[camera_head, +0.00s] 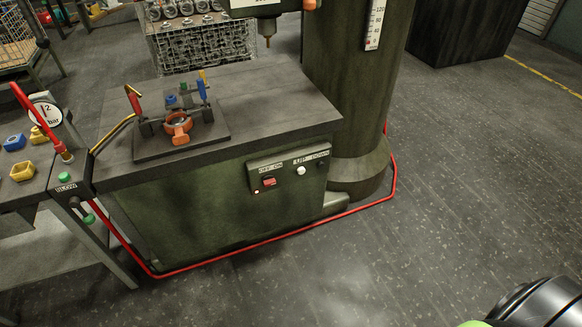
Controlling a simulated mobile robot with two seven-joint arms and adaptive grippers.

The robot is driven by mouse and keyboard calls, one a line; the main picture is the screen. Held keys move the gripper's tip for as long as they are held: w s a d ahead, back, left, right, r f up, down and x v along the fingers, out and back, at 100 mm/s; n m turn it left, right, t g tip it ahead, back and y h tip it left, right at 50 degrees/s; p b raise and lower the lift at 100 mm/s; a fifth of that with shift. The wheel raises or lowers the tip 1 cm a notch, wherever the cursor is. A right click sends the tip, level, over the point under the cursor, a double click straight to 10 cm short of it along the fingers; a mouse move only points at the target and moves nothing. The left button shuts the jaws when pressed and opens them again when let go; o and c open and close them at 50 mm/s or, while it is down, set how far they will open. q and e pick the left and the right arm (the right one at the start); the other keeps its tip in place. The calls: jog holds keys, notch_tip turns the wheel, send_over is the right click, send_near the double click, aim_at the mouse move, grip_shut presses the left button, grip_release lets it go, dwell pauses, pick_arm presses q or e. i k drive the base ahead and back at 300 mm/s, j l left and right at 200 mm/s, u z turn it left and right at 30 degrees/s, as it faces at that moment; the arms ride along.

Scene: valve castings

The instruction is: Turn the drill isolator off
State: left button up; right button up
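The drill isolator is a red switch (269,182) under an OFF ON label on a grey control panel (288,170). The panel is on the front of the green drill base (210,205). A small lamp (256,191) glows at the panel's lower left. The switch is too small to tell its position for sure. Neither gripper's fingers are in view.
A fixture with an orange-ringed casting (178,124) stands on the drill table (250,95). A red hose (270,240) runs along the floor before the base. A bench with a gauge (45,113) stands at left. The floor (420,230) at right is clear.

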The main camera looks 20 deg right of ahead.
aim_at(268, 181)
jog(key=i+l+u, duration=0.1)
jog(key=l, duration=0.3)
jog(key=i+l, duration=0.2)
jog(key=l, duration=0.2)
jog(key=i+l+u, duration=0.15)
jog(key=l, duration=0.2)
